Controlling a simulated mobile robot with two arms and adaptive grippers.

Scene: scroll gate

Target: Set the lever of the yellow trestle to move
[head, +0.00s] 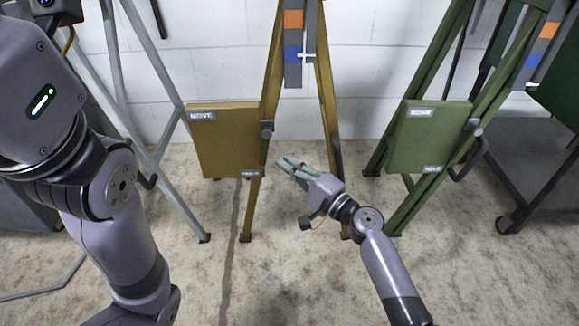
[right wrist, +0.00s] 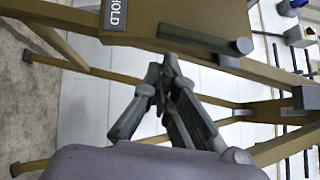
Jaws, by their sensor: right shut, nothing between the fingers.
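The yellow trestle (head: 261,190) stands upright at the middle of the head view. Its yellow panel (head: 226,145) carries a MOVE label (head: 202,115) at the top and a HOLD label (head: 250,174) at the lower right. A grey knob (head: 267,127) shows at the panel's right edge. In the right wrist view a dark grey lever bar (right wrist: 198,38) with a round end crosses the panel's edge, near the HOLD label (right wrist: 116,14). My right gripper (head: 283,164) is shut and empty, just right of the panel and below the knob. My left gripper is out of view.
A green trestle (head: 430,138) with a similar panel stands to the right. A grey trestle (head: 157,70) stands to the left. A dark cart (head: 530,165) is at the far right. A white block wall is behind. The floor in front is clear.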

